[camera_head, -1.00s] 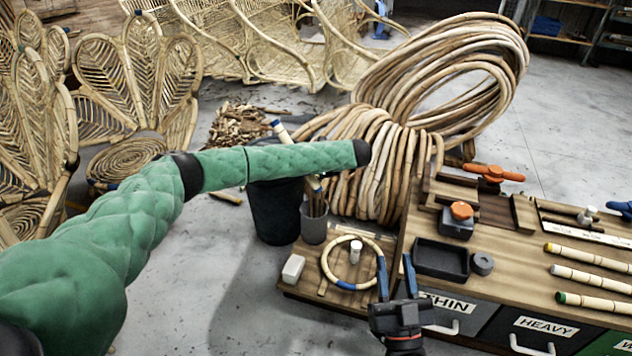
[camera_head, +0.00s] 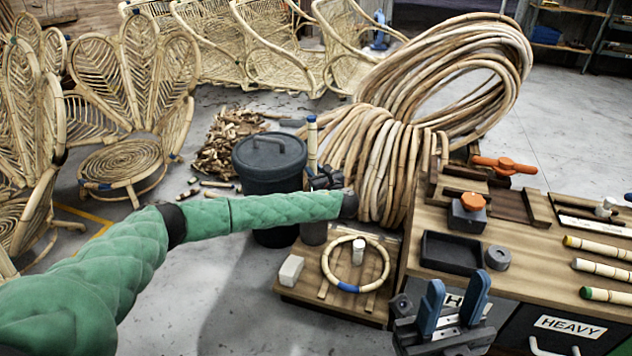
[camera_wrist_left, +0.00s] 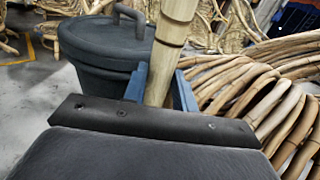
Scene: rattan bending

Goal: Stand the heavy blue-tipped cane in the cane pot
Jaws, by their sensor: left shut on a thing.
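The blue-tipped cane (camera_head: 312,140) stands nearly upright, its blue end at the top. My left gripper (camera_head: 325,178) is shut on it. In the left wrist view the cane (camera_wrist_left: 172,45) rises between the blue fingers (camera_wrist_left: 160,88). The grey cane pot (camera_head: 313,234) is on the low shelf directly below, partly covered by my left arm. The cane's lower end is hidden, so I cannot tell whether it is inside the pot. My right gripper (camera_head: 458,284) is open and empty in front of the bench drawers.
A dark lidded bin (camera_head: 268,165) stands just left of the cane. A large rattan coil (camera_head: 375,150) lies close on the right. The low shelf holds a cane ring (camera_head: 355,287) and a white block (camera_head: 291,270). A black tray (camera_head: 450,253) and several canes lie on the bench.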

